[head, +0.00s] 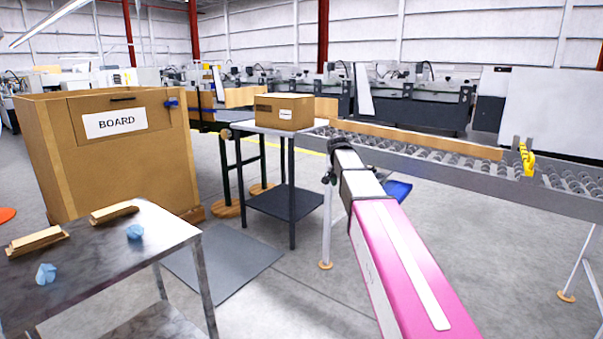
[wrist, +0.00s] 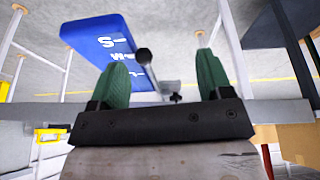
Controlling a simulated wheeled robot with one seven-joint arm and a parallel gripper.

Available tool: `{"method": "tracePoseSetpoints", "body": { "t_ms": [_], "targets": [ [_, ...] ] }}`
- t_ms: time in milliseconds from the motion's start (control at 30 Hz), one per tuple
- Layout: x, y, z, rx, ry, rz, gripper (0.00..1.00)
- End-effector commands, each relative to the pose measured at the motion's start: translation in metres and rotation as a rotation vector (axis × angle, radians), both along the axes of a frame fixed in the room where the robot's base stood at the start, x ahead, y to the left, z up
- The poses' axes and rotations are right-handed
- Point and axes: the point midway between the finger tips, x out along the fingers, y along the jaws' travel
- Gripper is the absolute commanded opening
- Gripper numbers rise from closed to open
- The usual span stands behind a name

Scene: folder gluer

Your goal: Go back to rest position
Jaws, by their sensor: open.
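My gripper (wrist: 162,80) is open, with its two green fingers spread well apart. No object is held between the fingers. A dark round knob on a grey bar (wrist: 146,57) shows between and beyond them; I cannot tell how far away it is. A blue panel with white letters (wrist: 105,42) lies beyond the left finger. In the head view my pink and white arm reaches forward from the lower right, and its far end is near the roller conveyor (head: 450,150). The fingers cannot be made out there.
A small table with a cardboard box (head: 284,111) stands left of my arm. A large bin marked BOARD (head: 115,125) is at the left. A metal table (head: 150,232) with wooden blocks and blue crumpled pieces is at the lower left. A yellow clamp (head: 527,158) sits on the conveyor.

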Motion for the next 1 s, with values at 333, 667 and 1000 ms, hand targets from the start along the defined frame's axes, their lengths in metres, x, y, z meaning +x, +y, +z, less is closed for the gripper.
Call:
{"method": "tracePoseSetpoints", "body": {
  "t_ms": [333,667,1000],
  "targets": [
    [-0.067,-0.009,-0.091,0.013,0.092,0.131,0.72],
    [-0.179,-0.019,-0.203,0.053,0.216,0.335,0.72],
    [-0.287,-0.022,-0.277,0.109,0.306,0.511,0.72]
  ]
}}
